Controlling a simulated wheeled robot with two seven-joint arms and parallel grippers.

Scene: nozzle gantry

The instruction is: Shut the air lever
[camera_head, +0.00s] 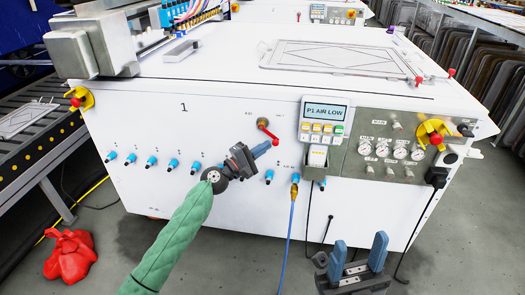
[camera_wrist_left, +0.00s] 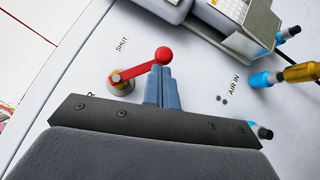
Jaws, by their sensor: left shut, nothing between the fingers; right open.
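The air lever (camera_head: 268,130) is a red handle with a round knob on a brass valve, on the white machine's front panel. It slants down and right from its pivot in the head view. In the left wrist view the lever (camera_wrist_left: 141,70) runs from its pivot to the red knob, with a "SHUT" label (camera_wrist_left: 122,45) beside it. My left gripper (camera_head: 270,146) is shut and empty. Its fingertips (camera_wrist_left: 160,72) are right at the knob; I cannot tell whether they touch. My right gripper (camera_head: 358,251) is open and empty, low in front of the machine.
A display reading "P1 AIR LOW" (camera_head: 326,112) and a keypad sit right of the lever. Gauges (camera_head: 391,150) and a red-and-yellow knob (camera_head: 435,138) are further right. Blue fittings (camera_head: 173,164) line the panel; a blue hose (camera_head: 291,220) hangs from one. A red heap (camera_head: 70,256) lies on the floor.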

